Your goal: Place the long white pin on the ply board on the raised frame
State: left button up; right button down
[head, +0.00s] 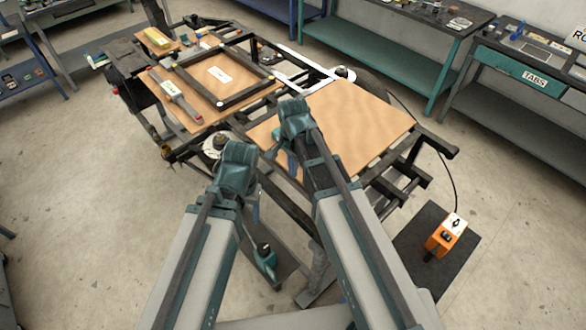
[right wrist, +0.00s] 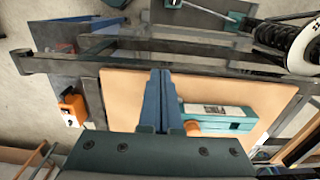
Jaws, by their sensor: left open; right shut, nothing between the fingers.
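The ply board (head: 350,125) lies flat on the dark raised frame (head: 400,165) at centre right in the head view. It also fills the middle of the right wrist view (right wrist: 125,85). My right gripper (head: 287,155) is over the board's left part; its blue fingers (right wrist: 163,80) are together and empty. A teal labelled object (right wrist: 220,118) shows beside these fingers, over the board. My left gripper (head: 254,208) hangs left of the board, open, its jaws mostly hidden by its wrist. I cannot make out a long white pin for sure; my right arm hides part of the board.
A second board (head: 205,112) at left bears a dark square frame (head: 182,62) and a grey tool (head: 172,92). An orange box (head: 446,236) stands on a dark mat at right. Workbenches line the back.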

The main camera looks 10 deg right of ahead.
aim_at(300, 179)
notch_tip(300, 179, down, 6)
jog(key=b, duration=0.4)
jog(key=shift+r+b, duration=0.15)
jog(key=shift+b, duration=0.15)
jog(key=shift+w+d+r+p, duration=0.25)
jog(key=shift+w+d, duration=0.2)
jog(key=shift+d, duration=0.2)
jog(key=shift+w+d+r+p, duration=0.25)
jog(key=shift+w+d, duration=0.2)
jog(key=shift+d, duration=0.15)
jog(key=shift+w+d, duration=0.2)
jog(key=shift+d, duration=0.2)
jog(key=w+d, duration=0.2)
jog(key=d, duration=0.2)
jog(key=w+d, duration=0.3)
jog(key=d, duration=0.1)
jog(key=w+d, duration=0.3)
jog(key=d, duration=0.1)
jog(key=shift+w, duration=0.2)
jog(key=shift+d, duration=0.1)
jog(key=shift+s, duration=0.2)
jog(key=shift+r, duration=0.1)
